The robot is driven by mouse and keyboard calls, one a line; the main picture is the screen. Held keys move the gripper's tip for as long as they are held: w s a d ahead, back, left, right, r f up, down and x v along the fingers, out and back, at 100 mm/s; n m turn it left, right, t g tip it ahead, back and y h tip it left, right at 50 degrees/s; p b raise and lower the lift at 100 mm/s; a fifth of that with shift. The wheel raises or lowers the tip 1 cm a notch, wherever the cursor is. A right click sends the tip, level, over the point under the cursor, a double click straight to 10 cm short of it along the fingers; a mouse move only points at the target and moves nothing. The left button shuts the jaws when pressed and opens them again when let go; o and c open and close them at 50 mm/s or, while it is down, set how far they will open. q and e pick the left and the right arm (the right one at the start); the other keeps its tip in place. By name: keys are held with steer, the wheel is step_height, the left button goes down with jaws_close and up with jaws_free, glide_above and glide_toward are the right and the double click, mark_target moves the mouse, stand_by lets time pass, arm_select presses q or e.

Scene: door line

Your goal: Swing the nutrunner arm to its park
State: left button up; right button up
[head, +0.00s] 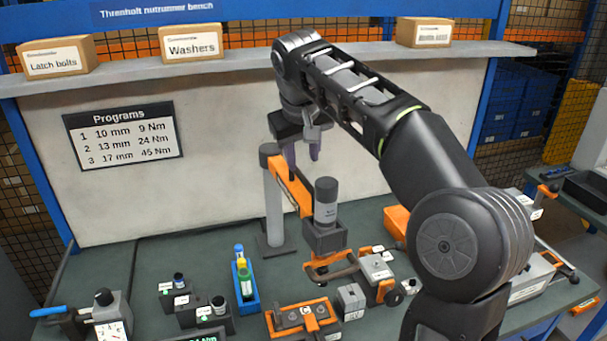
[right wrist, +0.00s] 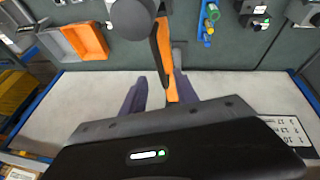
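The nutrunner arm is an orange boom (head: 292,188) on a grey post (head: 275,215) at the back of the bench. It points toward the bench front and right in the head view. The grey nutrunner (head: 326,205) hangs at its free end. My right gripper (head: 303,158) points down near the boom, its two purple-grey fingers apart. In the right wrist view, the boom (right wrist: 169,72) shows close to the gap between the fingers (right wrist: 160,94); I cannot tell whether they touch it. No park is clearly identifiable. My left gripper is out of view.
An orange-handled fixture (head: 333,270), a blue rack (head: 246,285) with bottles and an orange clamp plate (head: 303,318) crowd the bench front. An orange bin (head: 397,221) stands right of the nutrunner. A shelf with boxes (head: 190,42) runs above.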

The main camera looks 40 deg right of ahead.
mark_target(304, 178)
steer(key=shift+x, duration=3.5)
steer(key=shift+c, duration=0.2)
jaws_close()
steer(key=shift+r, duration=0.1)
